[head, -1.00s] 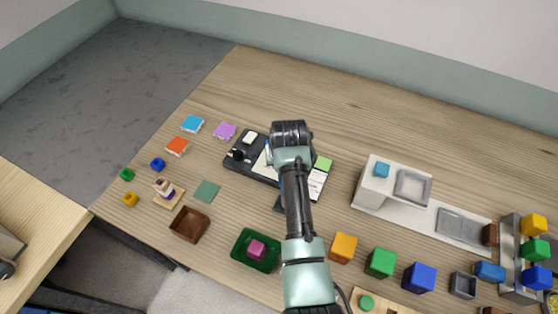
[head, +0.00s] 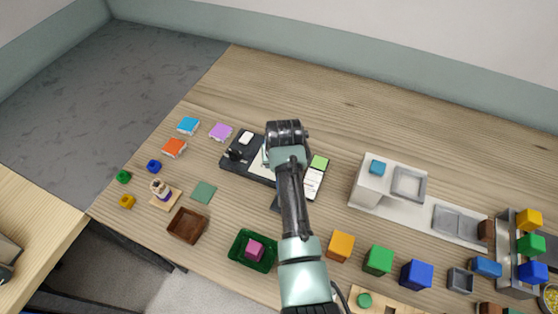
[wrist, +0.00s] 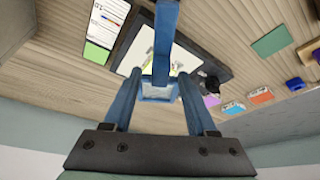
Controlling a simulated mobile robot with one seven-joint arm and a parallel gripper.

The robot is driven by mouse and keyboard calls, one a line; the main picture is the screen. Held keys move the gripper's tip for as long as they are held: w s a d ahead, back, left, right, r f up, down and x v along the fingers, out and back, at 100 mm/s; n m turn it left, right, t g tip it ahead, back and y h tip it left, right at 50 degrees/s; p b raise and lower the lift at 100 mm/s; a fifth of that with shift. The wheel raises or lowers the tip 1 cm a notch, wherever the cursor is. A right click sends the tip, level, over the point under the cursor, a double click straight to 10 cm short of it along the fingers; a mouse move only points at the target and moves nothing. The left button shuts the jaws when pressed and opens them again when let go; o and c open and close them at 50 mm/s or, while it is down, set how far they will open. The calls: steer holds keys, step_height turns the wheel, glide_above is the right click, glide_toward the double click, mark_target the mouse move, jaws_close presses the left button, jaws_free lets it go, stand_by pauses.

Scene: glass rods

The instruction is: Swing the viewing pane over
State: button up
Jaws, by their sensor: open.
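A black tray (head: 229,167) lies mid-table with a white panel, a dark knob (head: 234,155) and a printed card with a green end (head: 318,170). In the wrist view its white panel (wrist: 146,50) carries small coloured marks. My gripper (wrist: 160,80) is open close above the tray, its two blue fingers apart. A blue bar (wrist: 166,30) with a small pale, blue-edged square (wrist: 158,92) shows between the fingers. I cannot tell whether it is the viewing pane or whether the fingers touch it. In the head view my arm hides the fingers and part of the tray.
A white stand (head: 369,190) with a blue cube and grey frame is to the right. Orange, green and blue cubes (head: 378,261) stand in front. A green bin (head: 236,248) and brown bin (head: 187,226) are front left. The back of the table is clear.

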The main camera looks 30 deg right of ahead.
steer(key=b+v, duration=0.1)
steer(key=v, duration=1.2)
steer(key=w+a+r+n+t+h, duration=0.1)
steer(key=w+a+r+t, duration=0.2)
steer(key=r, duration=0.4)
steer(key=w+a+r+t, duration=0.1)
steer(key=w+r+t, duration=0.25)
steer(key=r, duration=0.25)
steer(key=w+a+r+n+t, duration=0.1)
steer(key=a+r+t, duration=0.2)
steer(key=r, duration=0.6)
steer(key=a+r+n+t, duration=0.1)
steer(key=a+r+t, duration=0.3)
steer(key=r, duration=0.5)
steer(key=s+a+r+t+y, duration=0.1)
steer(key=s+a+r+t, duration=0.3)
steer(key=s+r, duration=0.4)
steer(key=s+a+r+n+t+y, duration=0.1)
steer(key=s+a+r+t, duration=0.4)
steer(key=r, duration=0.8)
steer(key=s, duration=0.3)
steer(key=shift+n+t+y, duration=0.3)
steer(key=shift+t+y, duration=0.05)
steer(key=shift+y, duration=0.05)
steer(key=shift+w+a, duration=0.1)
